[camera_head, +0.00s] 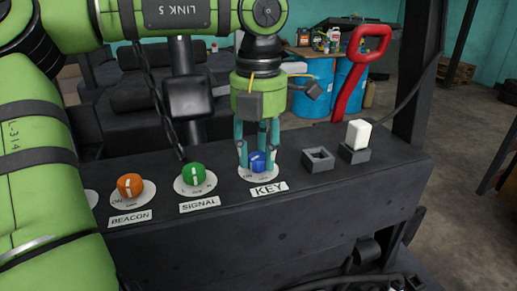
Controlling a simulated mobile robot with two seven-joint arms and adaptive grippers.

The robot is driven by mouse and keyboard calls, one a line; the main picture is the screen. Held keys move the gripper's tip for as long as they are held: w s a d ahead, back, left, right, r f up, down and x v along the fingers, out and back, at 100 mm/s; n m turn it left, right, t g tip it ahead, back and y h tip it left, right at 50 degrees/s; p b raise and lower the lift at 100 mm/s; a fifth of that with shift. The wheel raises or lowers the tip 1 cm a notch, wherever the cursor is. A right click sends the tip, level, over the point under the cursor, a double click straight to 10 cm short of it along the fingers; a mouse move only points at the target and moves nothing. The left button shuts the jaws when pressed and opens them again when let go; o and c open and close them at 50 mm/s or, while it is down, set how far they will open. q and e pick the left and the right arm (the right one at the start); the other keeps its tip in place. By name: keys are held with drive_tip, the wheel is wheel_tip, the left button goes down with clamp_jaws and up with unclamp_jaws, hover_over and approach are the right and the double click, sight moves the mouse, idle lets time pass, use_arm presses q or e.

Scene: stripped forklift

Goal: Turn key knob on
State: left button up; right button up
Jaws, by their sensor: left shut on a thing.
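The blue key knob (258,163) sits on a round white dial plate on the dark panel, above a label reading KEY (269,187). My left gripper (258,154) comes down from above with its teal fingers around the knob, shut on it. The fingers hide part of the knob and its dial, so the exact turn angle is hard to read. My right gripper is not in view.
The green SIGNAL knob (190,174) and orange BEACON knob (130,187) are left of the key knob. A square socket (318,159) and a white-topped switch (357,137) are to the right. A red lever (357,75) rises behind the panel.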

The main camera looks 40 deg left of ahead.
sight(259, 156)
use_arm(q)
drive_tip(key=o, duration=1.2)
drive_tip(key=shift+s+f, duration=0.1)
drive_tip(key=shift+f, duration=0.1)
drive_tip(key=shift+c, duration=0.2)
drive_tip(key=shift+r, duration=0.1)
drive_tip(key=shift+r, duration=0.1)
drive_tip(key=shift+r, duration=0.35)
wheel_tip(259, 156, up, 11)
